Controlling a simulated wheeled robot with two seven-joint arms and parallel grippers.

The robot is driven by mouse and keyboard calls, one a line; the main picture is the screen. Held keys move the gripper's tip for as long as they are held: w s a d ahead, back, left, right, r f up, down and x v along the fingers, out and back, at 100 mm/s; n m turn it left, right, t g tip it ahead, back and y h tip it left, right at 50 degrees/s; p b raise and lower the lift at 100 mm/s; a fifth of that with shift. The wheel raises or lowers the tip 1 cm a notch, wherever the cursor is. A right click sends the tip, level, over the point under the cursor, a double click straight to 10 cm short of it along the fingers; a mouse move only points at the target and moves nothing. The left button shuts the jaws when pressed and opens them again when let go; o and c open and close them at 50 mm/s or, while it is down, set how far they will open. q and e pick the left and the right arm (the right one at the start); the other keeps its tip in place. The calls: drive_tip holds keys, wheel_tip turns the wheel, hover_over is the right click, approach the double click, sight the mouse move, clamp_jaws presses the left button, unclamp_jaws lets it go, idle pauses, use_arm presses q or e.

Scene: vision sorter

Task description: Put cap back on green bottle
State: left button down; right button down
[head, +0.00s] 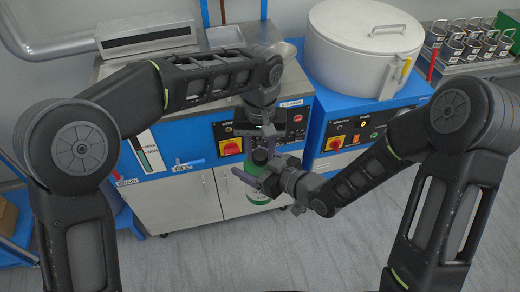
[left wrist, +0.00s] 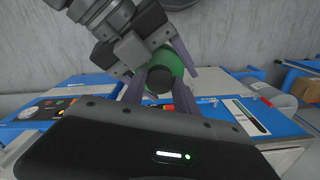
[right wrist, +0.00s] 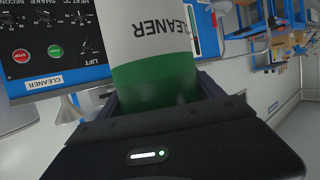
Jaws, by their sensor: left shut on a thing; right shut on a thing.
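The green bottle (head: 257,193) with a white label is held upright in front of the machine cabinet. My right gripper (head: 256,174) is shut around its green upper part. In the right wrist view the bottle (right wrist: 155,82) stands between the fingers, its CLEANER label showing. My left gripper (head: 262,148) is directly above the bottle, shut on the dark cap (left wrist: 159,80). The left wrist view shows the cap between the fingertips, in line with the round green top of the bottle (left wrist: 172,60). I cannot tell whether the cap touches the bottle's neck; the fingers hide the joint.
A blue machine with a control panel (head: 290,119) and grey cabinet doors (head: 178,204) stands close behind the grippers. A large white lidded pot (head: 362,55) sits on a blue unit at the right. A rack of metal cups (head: 470,45) is at the far right. The floor in front is clear.

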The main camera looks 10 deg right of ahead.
use_arm(q)
drive_tip(key=m, duration=1.1)
drive_tip(key=c, duration=1)
unclamp_jaws()
drive_tip(key=shift+d, duration=0.1)
drive_tip(key=shift+c, duration=0.2)
drive_tip(key=shift+o, duration=0.5)
drive_tip(key=shift+s, duration=0.1)
drive_tip(key=shift+r, duration=2.3)
drive_tip(key=shift+f, duration=0.1)
drive_tip(key=shift+c, duration=0.4)
